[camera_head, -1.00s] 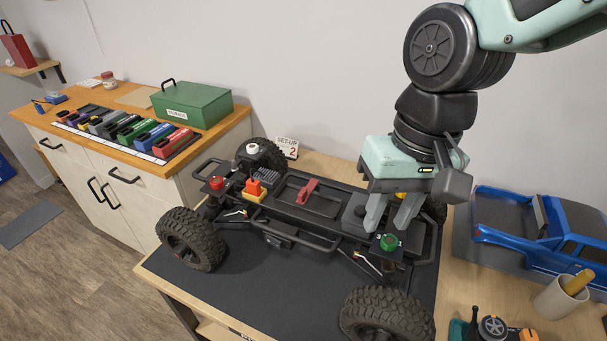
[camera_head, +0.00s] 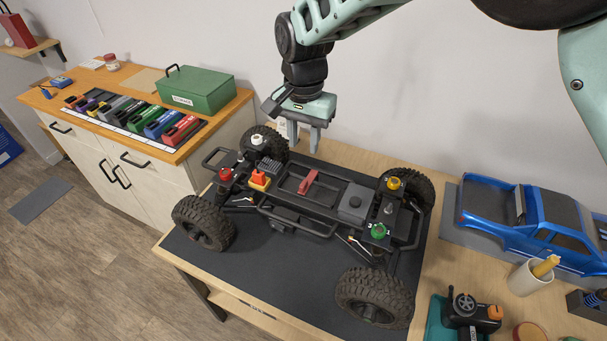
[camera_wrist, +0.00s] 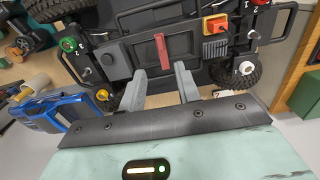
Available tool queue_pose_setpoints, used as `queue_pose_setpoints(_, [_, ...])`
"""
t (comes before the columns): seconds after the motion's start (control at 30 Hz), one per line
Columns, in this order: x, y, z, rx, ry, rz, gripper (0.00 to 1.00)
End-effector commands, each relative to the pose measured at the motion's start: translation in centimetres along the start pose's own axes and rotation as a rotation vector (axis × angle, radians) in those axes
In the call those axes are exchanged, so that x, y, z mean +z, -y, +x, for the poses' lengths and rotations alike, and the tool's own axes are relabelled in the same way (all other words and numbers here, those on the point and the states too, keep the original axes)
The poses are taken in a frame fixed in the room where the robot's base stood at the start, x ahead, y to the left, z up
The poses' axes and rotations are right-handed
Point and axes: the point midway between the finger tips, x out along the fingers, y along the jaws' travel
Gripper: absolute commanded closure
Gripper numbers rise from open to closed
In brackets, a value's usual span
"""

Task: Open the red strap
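The red strap (camera_head: 308,182) is a short band lying across the black tray in the middle of the crawler chassis (camera_head: 270,213). In the wrist view the red strap (camera_wrist: 161,49) lies ahead of my fingers, apart from them. My gripper (camera_head: 303,148) hangs above and behind the chassis, on its far side, with its two fingers pointing down. In the wrist view my gripper (camera_wrist: 160,82) has a clear gap between its fingers and holds nothing. The strap looks flat and fastened across the tray, but its ends are too small to judge.
Red (camera_head: 226,174), yellow (camera_head: 393,183) and green (camera_head: 378,230) caps sit on the chassis corners, with a white cap at the back left. A blue truck body (camera_head: 530,222) lies to the right. A green box (camera_head: 193,91) and coloured packs stand on the left cabinet.

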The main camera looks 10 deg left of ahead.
Motion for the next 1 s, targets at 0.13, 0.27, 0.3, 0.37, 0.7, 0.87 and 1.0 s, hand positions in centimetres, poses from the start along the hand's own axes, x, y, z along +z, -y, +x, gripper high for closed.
queue_pose_setpoints(0.13, [0.0, -0.1, 2.9, 0.006, 0.002, 0.0, 0.67])
queue_pose_setpoints(0.27, [0.0, -0.1, 5.7, 0.005, 0.003, 0.001, 0.67])
queue_pose_setpoints(0.3, [0.0, -0.2, 6.5, 0.004, 0.002, 0.001, 0.67])
queue_pose_setpoints(0.37, [0.0, -0.1, 7.6, 0.004, 0.001, 0.0, 0.67])
queue_pose_setpoints(0.7, [0.0, 0.0, 12.1, 0.0, 0.001, 0.0, 0.67])
queue_pose_setpoints(0.87, [0.0, 0.0, 12.5, -0.002, -0.001, 0.0, 0.67])
queue_pose_setpoints(1.0, [0.0, 0.0, 12.5, -0.001, -0.001, -0.001, 0.67])
